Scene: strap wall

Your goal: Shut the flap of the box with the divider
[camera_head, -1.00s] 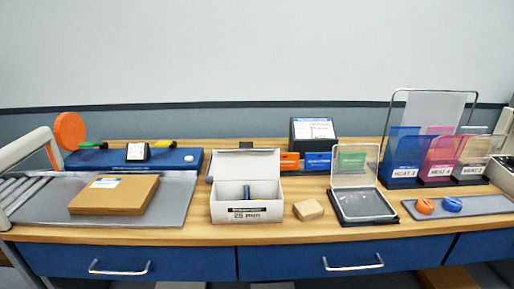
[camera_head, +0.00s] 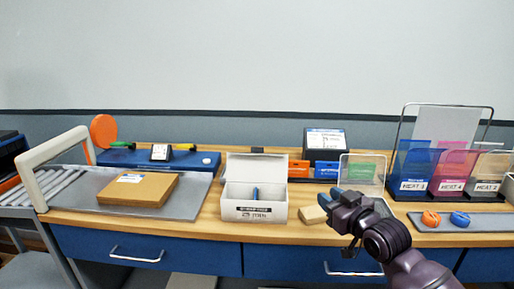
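The white box (camera_head: 253,210) stands on the wooden bench near the middle. Its flap (camera_head: 257,167) is up at the back, so the box is open. A dark blue divider (camera_head: 255,194) stands inside it. My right gripper (camera_head: 338,194) is in front of the bench, to the right of the box and apart from it. Its fingers point up and left, over the clear-lidded case; I cannot tell whether they are apart. My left gripper is out of view.
A small tan block (camera_head: 312,214) lies between the box and my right gripper. The clear-lidded case (camera_head: 363,171) is partly hidden behind that gripper. A brown carton (camera_head: 138,190) lies on a grey mat at left. Blue and orange items (camera_head: 430,218) lie at right.

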